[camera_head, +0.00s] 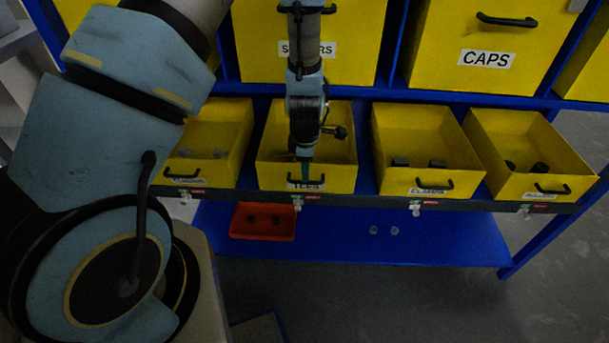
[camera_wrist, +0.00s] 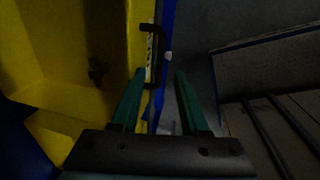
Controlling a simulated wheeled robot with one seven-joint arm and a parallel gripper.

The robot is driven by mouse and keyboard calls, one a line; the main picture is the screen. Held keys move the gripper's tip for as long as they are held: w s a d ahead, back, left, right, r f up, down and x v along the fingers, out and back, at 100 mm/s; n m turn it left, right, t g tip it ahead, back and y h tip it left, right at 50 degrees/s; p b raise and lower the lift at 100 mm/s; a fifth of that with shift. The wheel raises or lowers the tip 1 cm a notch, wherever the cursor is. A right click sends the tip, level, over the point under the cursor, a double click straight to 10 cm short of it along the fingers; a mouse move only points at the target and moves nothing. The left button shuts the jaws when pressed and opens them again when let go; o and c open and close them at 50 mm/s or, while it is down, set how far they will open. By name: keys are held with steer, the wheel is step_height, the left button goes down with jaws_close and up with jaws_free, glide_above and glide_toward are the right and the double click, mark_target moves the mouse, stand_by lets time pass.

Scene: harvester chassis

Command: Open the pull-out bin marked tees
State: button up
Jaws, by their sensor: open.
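The yellow bin marked tees (camera_head: 270,172) is the second from left in the lower row. Its label is partly covered by my gripper (camera_head: 305,172) and the black handle (camera_head: 291,183). My gripper points down at the bin's front, with its green fingers near the handle. In the wrist view my gripper (camera_wrist: 160,72) is open; the handle (camera_wrist: 155,45) on the yellow bin (camera_wrist: 110,45) shows between the finger lines, its near end around the fingertips. I cannot tell whether a finger touches it. A dark part lies inside the bin.
Similar yellow bins stand beside it, left (camera_head: 220,150) and right (camera_head: 390,135). Larger bins, one marked caps (camera_head: 450,70), are above. A red tray (camera_head: 262,232) and small parts lie on the blue lower shelf (camera_head: 350,240). Grey floor in front is clear at right.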

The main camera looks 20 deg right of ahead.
steer(key=shift+w+d+f+p, duration=0.15)
steer(key=shift+w+f+p, duration=0.05)
steer(key=shift+f, duration=0.95)
steer(key=shift+w+d+f+p, duration=0.1)
steer(key=shift+w+f+p, duration=0.1)
steer(key=shift+f, duration=0.95)
steer(key=shift+c, duration=0.2)
jaws_close()
